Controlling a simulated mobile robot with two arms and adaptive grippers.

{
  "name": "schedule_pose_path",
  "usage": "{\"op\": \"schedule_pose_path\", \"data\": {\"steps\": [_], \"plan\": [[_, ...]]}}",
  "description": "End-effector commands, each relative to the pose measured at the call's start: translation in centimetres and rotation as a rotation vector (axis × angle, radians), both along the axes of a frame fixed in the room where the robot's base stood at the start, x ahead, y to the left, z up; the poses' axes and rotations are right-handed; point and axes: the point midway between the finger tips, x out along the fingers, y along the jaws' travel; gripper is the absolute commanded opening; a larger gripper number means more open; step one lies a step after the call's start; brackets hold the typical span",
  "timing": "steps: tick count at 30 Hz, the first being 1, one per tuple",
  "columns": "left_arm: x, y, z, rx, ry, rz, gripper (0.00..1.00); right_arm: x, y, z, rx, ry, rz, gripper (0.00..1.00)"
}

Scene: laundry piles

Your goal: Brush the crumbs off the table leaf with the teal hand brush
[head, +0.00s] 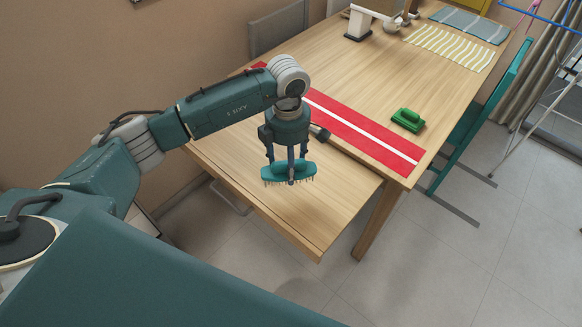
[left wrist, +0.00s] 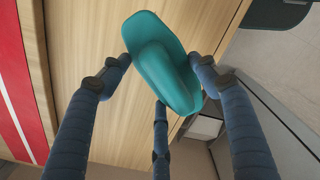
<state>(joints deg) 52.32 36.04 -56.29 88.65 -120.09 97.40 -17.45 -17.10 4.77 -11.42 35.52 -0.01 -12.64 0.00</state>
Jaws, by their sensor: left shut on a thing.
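The teal hand brush (head: 275,173) is held bristles down by my left gripper (head: 290,165), over the table leaf (head: 315,215). I cannot tell whether the bristles touch the wood. In the left wrist view the smooth teal back and raised grip of the brush (left wrist: 165,65) sit between the three blue fingers of my left gripper (left wrist: 162,85). The leaf is a pale wooden panel at the near end of the table. No crumbs can be made out on it; the arm and brush hide part of it. My right gripper is not in view.
A red runner with a white stripe (head: 375,147) crosses the table (head: 375,85) beyond the leaf. A green brush-like object (head: 408,119) lies past it. Striped cloths (head: 450,47) lie at the far end. A teal chair (head: 480,125) stands at the right. The floor in front is clear.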

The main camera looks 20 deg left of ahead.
Motion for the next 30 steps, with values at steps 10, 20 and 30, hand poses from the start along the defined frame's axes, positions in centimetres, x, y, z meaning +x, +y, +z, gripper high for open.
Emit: {"op": "schedule_pose_path", "data": {"steps": [10,20,30], "plan": [[0.4,0.8,2.7,0.001,-0.001,0.004,0.37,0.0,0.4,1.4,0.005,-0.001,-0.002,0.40],[0.4,0.8,2.7,-0.001,-0.001,0.005,0.37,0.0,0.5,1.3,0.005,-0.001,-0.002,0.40],[0.4,0.8,2.7,-0.001,-0.001,0.005,0.37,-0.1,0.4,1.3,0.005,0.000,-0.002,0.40]]}}
